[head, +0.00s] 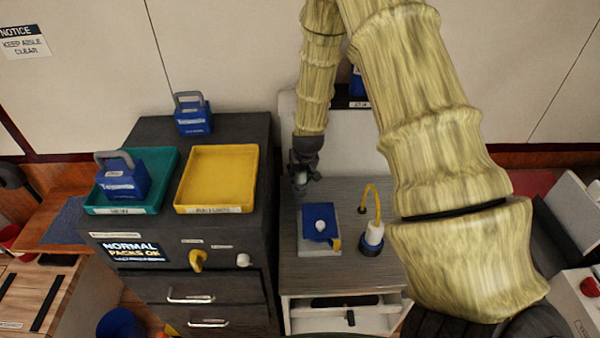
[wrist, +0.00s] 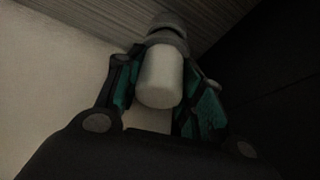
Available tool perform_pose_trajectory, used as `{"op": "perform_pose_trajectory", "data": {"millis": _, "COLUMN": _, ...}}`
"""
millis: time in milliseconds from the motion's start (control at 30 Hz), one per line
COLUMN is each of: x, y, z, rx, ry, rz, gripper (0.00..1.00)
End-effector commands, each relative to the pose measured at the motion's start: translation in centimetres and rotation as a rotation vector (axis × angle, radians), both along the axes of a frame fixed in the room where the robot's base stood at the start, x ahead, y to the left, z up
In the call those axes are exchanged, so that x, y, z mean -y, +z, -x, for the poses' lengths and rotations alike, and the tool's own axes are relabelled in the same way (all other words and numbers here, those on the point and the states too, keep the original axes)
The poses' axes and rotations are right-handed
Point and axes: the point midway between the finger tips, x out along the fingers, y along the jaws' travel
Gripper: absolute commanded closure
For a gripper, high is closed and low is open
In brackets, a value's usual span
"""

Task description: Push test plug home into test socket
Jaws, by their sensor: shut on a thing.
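My gripper (head: 302,178) is over the far left corner of the grey table, pointing down. In the wrist view my gripper (wrist: 160,90) has its fingers closed on both sides of a white cylinder (wrist: 160,78) with a grey collar at its far end, near the striped tabletop. I cannot tell whether the collar touches the tabletop. A white plug (head: 374,233) with a yellow cable (head: 372,192) stands upright in a dark blue round socket (head: 371,248), right of and nearer than my gripper. How deep it sits I cannot tell.
A blue box with a white knob (head: 319,224) on a grey plate stands on the table (head: 345,189) left of the plug. The dark cabinet to the left carries a teal tray (head: 163,193), a yellow tray (head: 219,174) and blue packs (head: 193,118). My arm covers the table's right side.

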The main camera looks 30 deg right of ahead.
Motion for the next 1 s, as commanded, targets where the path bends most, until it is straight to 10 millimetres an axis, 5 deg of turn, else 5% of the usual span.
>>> {"op": "perform_pose_trajectory", "data": {"millis": 1000, "x": 0.0, "y": -2.0, "z": 0.0, "rx": 0.0, "ry": 0.0, "rz": 0.0, "gripper": 0.9}}
